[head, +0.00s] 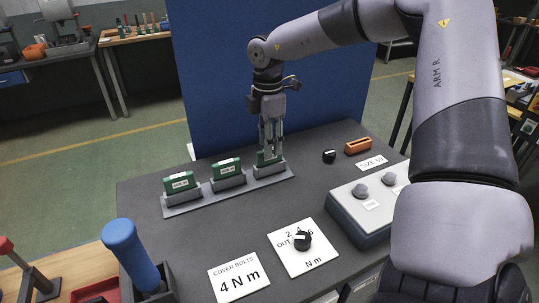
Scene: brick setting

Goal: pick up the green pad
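Several green pads stand in a row in a grey rack (182,210) on the dark table. The left green pad (180,182) and the middle green pad (227,167) each carry a white label. The right green pad (267,158) is partly hidden by my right gripper (270,148). That gripper points straight down with its fingertips at the pad's upper part. I cannot tell whether the fingers press on it. The pad is still in its slot. My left gripper is not in view.
A blue panel (230,70) stands behind the table. A grey box with knobs (365,228), an orange block (358,146) and a black knob (329,156) are to the right. Cards, one a torque card (238,283), and a blue handle (130,250) are in front.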

